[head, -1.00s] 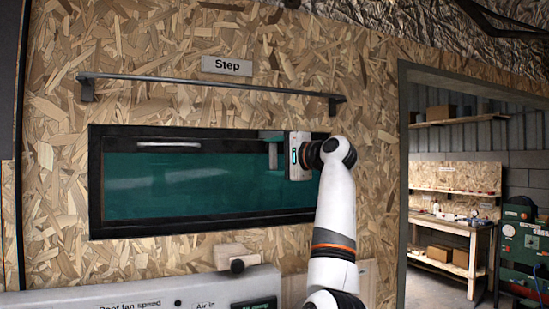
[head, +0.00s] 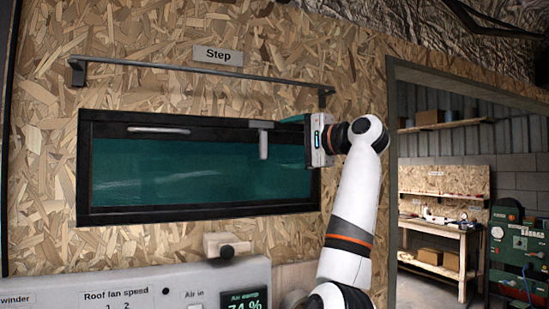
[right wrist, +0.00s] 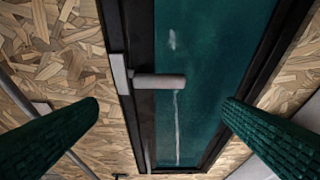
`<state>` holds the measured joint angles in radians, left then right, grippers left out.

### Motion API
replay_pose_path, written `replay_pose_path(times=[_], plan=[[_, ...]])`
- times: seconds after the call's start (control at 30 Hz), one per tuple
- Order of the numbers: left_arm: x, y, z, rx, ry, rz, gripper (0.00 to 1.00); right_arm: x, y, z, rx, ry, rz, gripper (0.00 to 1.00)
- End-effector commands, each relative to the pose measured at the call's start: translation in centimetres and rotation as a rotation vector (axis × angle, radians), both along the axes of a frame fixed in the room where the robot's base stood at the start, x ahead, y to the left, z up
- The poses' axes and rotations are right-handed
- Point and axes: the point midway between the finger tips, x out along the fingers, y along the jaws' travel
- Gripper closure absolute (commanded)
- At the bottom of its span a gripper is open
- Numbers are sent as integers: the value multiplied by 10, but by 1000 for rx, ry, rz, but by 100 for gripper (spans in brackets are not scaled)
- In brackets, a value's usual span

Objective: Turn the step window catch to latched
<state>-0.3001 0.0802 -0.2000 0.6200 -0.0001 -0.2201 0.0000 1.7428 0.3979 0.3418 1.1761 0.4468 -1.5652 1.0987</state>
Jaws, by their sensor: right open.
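The step window (head: 200,176) is a dark-framed teal pane in the chipboard wall under a sign reading "Step". Its catch (head: 263,143) is a small grey lever on a light plate at the top frame, right of the middle. The lever hangs straight down over the pane's top edge. My right gripper (head: 287,142) is open and empty, just right of the catch. In the right wrist view the catch (right wrist: 160,81) shows between the two spread green fingers, touching neither. My left gripper is not in view.
A grey rail (head: 200,68) runs above the window. A pale handle bar (head: 158,130) sits on the top frame at left. Below are a wooden block with a black knob (head: 227,251) and a control panel (head: 60,290). A doorway opens at right onto a workbench (head: 440,238).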

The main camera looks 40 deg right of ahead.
Motion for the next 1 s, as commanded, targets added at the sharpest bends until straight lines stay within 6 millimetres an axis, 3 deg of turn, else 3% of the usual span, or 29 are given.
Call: replay_pose_path(times=[0.1, 0.3, 1.0], plan=[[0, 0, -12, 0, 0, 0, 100, -18, -3, -2, -1, -1, -1, 11], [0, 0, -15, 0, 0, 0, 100, -29, -4, 0, -1, 2, 1, 11], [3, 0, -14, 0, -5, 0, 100, -30, -5, 0, 0, 2, 0, 11]])
